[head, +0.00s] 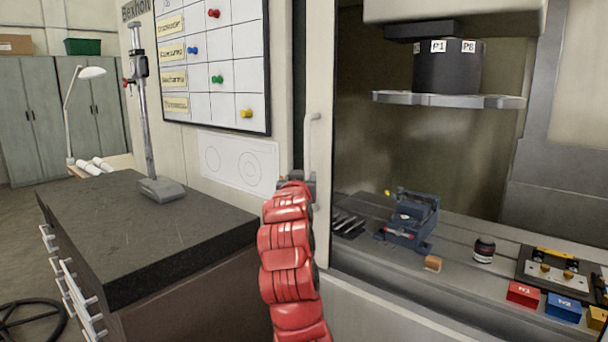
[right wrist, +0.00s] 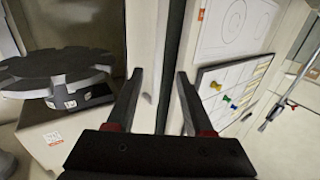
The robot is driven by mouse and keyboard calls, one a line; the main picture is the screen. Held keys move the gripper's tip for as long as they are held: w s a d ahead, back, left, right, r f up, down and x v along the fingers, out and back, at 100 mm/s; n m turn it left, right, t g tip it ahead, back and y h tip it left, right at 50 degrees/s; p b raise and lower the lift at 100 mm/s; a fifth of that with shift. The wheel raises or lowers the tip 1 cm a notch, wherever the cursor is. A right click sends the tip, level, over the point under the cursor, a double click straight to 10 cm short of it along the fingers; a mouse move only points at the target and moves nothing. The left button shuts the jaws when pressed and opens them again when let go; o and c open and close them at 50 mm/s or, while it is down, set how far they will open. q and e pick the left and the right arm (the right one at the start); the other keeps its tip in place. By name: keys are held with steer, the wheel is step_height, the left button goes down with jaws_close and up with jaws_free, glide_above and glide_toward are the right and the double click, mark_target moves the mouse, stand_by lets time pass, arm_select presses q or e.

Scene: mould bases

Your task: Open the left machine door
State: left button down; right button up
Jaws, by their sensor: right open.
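The left machine door shows in the head view as a pale upright frame (head: 322,150) at the left side of the machine opening. Its light bar handle (head: 309,142) stands upright on the frame. My right gripper (head: 298,180), at the end of the red arm, is at the lower end of the handle. In the right wrist view its jaws (right wrist: 160,73) are open, with a long grey strip, apparently the handle, running between them. I cannot tell whether the fingers touch it. The arm hides part of the frame's left side. My left gripper is not in view.
A dark-topped bench (head: 150,225) stands left of the arm, with a height gauge (head: 150,120) on it. A whiteboard (head: 215,65) hangs behind. The machine interior shows a tool carousel (head: 450,100), a blue vise (head: 410,220) and coloured blocks (head: 523,293).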

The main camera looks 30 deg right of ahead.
steer(key=shift+v, duration=2.75)
